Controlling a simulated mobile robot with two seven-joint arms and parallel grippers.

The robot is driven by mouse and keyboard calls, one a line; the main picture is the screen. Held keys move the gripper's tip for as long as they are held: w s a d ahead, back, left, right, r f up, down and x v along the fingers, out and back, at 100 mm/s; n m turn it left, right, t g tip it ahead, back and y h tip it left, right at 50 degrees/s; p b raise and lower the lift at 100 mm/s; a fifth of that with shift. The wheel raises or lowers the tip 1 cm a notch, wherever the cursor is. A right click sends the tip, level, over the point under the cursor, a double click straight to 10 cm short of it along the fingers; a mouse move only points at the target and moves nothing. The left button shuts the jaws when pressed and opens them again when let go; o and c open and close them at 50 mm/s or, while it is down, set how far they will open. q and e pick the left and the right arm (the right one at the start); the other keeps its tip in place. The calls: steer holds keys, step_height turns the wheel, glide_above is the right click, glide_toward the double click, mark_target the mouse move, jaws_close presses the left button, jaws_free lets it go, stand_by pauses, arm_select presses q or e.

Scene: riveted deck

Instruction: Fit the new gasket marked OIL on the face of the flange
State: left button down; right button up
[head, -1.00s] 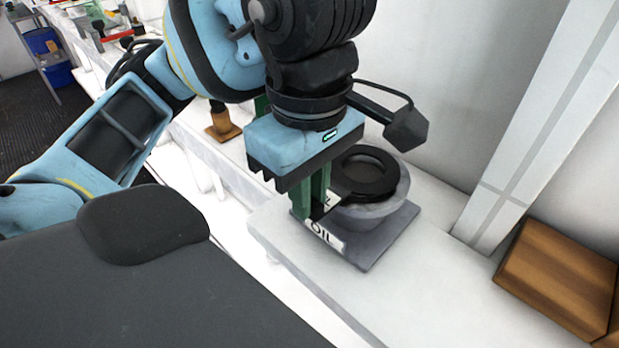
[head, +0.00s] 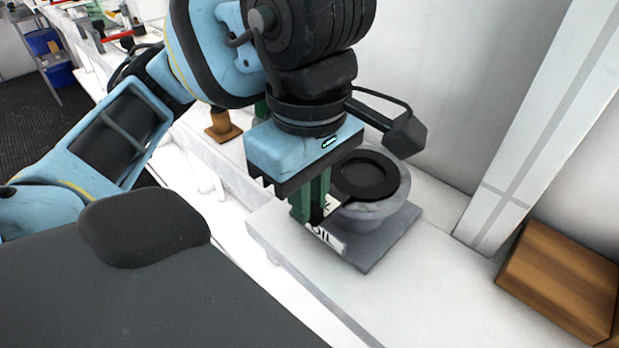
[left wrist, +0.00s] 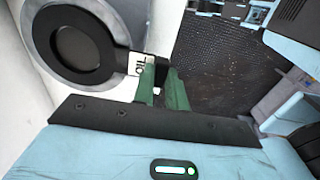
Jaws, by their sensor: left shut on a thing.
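The gasket (head: 391,177) is a flat black ring with a tab that bears a white label. It lies level over the face of the grey round flange (head: 372,217), whose rim shows around it. Whether it touches the face all round I cannot tell. My left gripper (head: 312,218), with green fingers, is shut on the gasket's tab at the flange's near left side. In the left wrist view the gasket (left wrist: 103,42) shows against the flange, its label partly hidden by the fingers. A second white label, OIL, on the flange's stand is partly covered. My right gripper is not in view.
The flange stands on a grey square plate (head: 385,243) on a white bench (head: 290,240). A wooden box (head: 558,282) lies at the right, beside a pale upright post (head: 545,125). A wall rises close behind. The bench in front of the plate is clear.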

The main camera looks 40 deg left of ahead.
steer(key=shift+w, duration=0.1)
arm_select(q)
steer(key=c, duration=1.3)
jaws_free()
steer(key=shift+c, duration=0.2)
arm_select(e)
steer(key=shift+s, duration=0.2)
arm_select(q)
step_height(320, 180, up, 7)
steer(key=shift+r+p, duration=0.2)
steer(key=shift+p, duration=0.5)
steer(key=shift+r, duration=0.1)
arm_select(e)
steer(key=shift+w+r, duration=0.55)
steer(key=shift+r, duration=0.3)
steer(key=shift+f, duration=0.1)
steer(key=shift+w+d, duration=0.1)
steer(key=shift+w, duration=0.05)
